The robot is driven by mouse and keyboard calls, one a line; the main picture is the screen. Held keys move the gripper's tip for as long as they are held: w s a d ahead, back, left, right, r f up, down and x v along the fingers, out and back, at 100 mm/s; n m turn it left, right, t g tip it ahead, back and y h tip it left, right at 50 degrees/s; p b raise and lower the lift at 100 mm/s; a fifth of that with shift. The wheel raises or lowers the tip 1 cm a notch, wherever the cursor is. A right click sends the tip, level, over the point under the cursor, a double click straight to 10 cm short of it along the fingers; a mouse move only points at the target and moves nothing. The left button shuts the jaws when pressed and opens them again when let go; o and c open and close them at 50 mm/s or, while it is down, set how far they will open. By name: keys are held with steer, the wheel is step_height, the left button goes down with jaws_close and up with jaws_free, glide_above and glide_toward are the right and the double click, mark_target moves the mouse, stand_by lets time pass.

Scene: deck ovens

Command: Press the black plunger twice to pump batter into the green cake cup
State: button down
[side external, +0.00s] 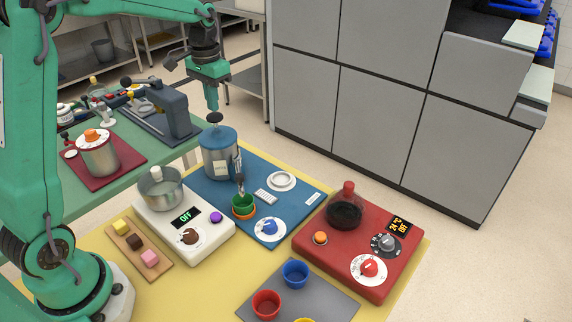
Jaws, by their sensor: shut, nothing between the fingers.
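The black plunger (214,118) tops the blue batter dispenser (218,155), which stands on a blue base (262,175). The green cake cup (243,203) sits under the dispenser's metal spout, with an orange cup or ring (244,214) around its lower part. My gripper (213,108) is shut and empty, pointing down just above the plunger's knob. I cannot tell whether its tips touch the knob. The inside of the green cup is too small to read for batter.
A white scale with a steel pot (160,189) stands left of the cup. A red hotplate (357,247) with a dark flask stands at right. Blue (295,274) and red (266,304) cups sit on a grey mat in front. A green table (190,150) with machines lies behind.

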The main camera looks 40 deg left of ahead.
mark_target(214, 114)
steer(key=shift+f, duration=1.85)
steer(key=shift+r, duration=2.1)
steer(key=shift+f, duration=1.95)
steer(key=shift+r, duration=1.95)
steer(key=shift+r, duration=0.15)
steer(key=shift+r, duration=2.85)
